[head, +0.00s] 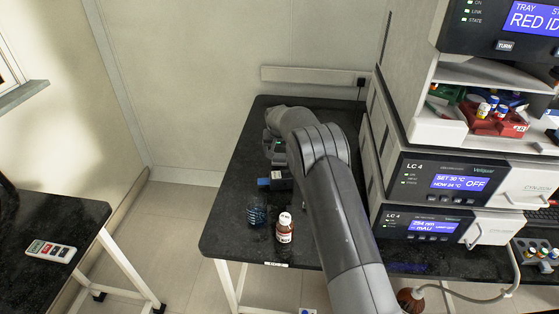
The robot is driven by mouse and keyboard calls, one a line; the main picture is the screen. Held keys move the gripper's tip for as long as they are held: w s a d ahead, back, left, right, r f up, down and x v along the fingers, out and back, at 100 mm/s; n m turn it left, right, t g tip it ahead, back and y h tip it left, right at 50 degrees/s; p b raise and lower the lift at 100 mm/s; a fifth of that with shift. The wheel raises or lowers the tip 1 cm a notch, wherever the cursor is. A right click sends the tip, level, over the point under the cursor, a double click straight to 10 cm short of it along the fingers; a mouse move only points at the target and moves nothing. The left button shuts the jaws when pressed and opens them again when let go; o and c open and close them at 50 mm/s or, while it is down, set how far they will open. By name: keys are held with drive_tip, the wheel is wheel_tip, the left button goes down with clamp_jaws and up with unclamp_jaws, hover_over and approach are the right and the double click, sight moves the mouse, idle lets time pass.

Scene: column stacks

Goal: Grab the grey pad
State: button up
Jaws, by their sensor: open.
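A flat light-grey pad (51,251) with coloured buttons lies on the dark table at the lower left; it is the only thing I see that fits the grey pad. My arm reaches over the other bench, and my gripper (277,158) is at its far end above the black top. It is open and well to the right of the pad, not touching it. My arm links partly hide the gripper, and its fingertips are hard to make out.
A brown bottle with a white cap (284,228), a dark blue glass vessel (257,212) and a black and blue block (277,181) stand on the black bench (227,229).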

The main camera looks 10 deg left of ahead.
sight(279, 156)
drive_tip(key=shift+x, duration=2.85)
drive_tip(key=shift+s, duration=0.1)
drive_tip(key=c, duration=1.1)
